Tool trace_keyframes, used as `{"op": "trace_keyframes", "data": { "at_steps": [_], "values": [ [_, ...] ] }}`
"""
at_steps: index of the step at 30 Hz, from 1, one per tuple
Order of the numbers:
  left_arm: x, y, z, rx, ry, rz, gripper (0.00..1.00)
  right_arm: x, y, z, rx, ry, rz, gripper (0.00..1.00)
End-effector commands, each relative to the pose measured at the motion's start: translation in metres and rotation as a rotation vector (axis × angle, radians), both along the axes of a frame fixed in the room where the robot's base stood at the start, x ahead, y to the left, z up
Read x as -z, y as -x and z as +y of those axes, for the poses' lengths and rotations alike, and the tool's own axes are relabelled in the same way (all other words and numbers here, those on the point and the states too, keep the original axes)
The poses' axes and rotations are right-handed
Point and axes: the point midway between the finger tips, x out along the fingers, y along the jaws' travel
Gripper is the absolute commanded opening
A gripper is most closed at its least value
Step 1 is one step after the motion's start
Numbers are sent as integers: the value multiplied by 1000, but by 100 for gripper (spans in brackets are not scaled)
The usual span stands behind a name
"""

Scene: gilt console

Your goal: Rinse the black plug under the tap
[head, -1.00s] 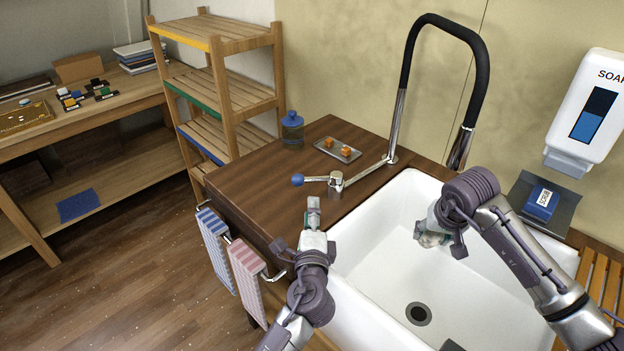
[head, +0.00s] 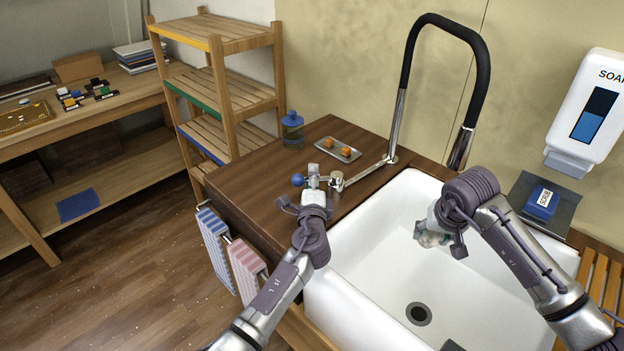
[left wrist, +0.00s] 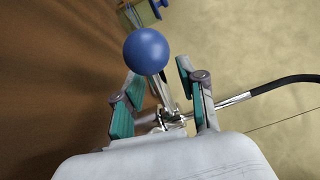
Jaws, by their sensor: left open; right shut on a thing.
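The tap (head: 477,60) has a tall black hooped neck and a chrome outlet above the sink. Its lever ends in a blue ball (head: 298,180), which shows large in the left wrist view (left wrist: 147,51). My left gripper (head: 314,172) is open at the lever, beside the ball; in the left wrist view its fingers (left wrist: 158,72) stand apart on either side of the ball and lever. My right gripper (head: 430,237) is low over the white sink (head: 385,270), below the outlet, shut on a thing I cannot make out. I cannot see the black plug. No water shows.
A small tray (head: 338,150) with orange cubes and a blue bottle (head: 292,130) stand on the wooden counter (head: 250,180). Striped towels (head: 247,268) hang at its front. A soap dispenser (head: 585,115) is on the wall; a blue scrub box (head: 541,203) sits on a dark shelf.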

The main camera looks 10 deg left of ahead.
Motion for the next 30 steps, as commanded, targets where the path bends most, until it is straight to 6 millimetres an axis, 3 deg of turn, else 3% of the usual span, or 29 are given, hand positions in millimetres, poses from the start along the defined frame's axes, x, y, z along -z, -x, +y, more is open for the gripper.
{"op": "trace_keyframes", "data": {
  "at_steps": [3,10,22,30],
  "values": [
    [0,0,0,0,0,0,39,0,0,0,0,0,-1,14],
    [0,0,0,0,0,0,0,0,0,0,0,0,-1,14],
    [1,1,-1,-13,1,2,0,0,0,0,0,0,-1,14],
    [2,11,-8,-187,0,5,0,0,0,0,0,0,-1,14]
  ]
}}
